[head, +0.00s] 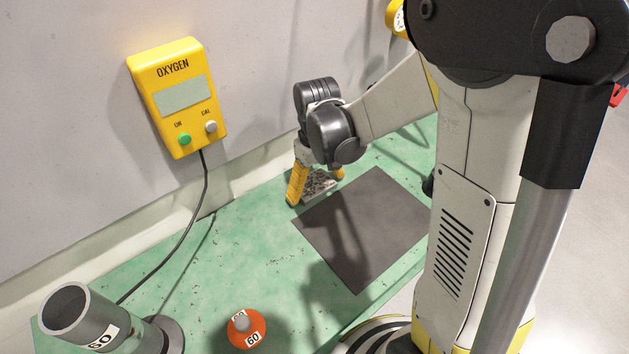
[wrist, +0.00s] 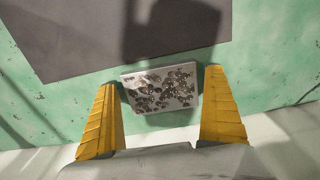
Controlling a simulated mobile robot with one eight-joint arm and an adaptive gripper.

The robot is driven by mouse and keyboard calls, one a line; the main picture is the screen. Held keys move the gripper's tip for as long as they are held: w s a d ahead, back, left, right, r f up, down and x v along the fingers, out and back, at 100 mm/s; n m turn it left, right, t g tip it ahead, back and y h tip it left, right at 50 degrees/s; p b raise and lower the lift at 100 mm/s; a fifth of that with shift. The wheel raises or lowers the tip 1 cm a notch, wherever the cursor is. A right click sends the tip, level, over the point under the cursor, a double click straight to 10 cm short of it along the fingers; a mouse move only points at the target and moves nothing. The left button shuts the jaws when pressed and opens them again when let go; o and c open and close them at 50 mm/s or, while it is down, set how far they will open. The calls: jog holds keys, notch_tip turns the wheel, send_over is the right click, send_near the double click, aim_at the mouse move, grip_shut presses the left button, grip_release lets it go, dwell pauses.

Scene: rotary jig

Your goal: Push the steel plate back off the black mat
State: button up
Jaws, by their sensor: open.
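The steel plate (wrist: 160,88) is a small, speckled metal rectangle in the wrist view. It lies on the green bench top, apart from the black mat (wrist: 75,35), with a narrow green strip between them. In the head view the plate (head: 318,184) shows partly, beneath my gripper, near the mat (head: 375,230)'s far left corner. My gripper (head: 316,188) is open, its yellow fingers one at each side of the plate; in the wrist view the fingers (wrist: 162,112) stand left and right of it. I cannot tell whether they touch it.
A yellow oxygen meter (head: 178,98) hangs on the wall, its cable running down to the bench. A grey tube (head: 88,318) and an orange weight marked 60 (head: 246,328) stand at the front left. The green bench top (head: 205,265) is clear between them and the mat.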

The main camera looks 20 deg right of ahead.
aim_at(313, 184)
jog(key=shift+f, duration=0.1)
jog(key=shift+c, duration=0.3)
jog(key=c, duration=1.2)
jog(key=shift+o, duration=0.2)
jog(key=shift+w+a, duration=0.3)
jog(key=shift+w, duration=0.3)
jog(key=o, duration=1.2)
notch_tip(313, 184, up, 12)
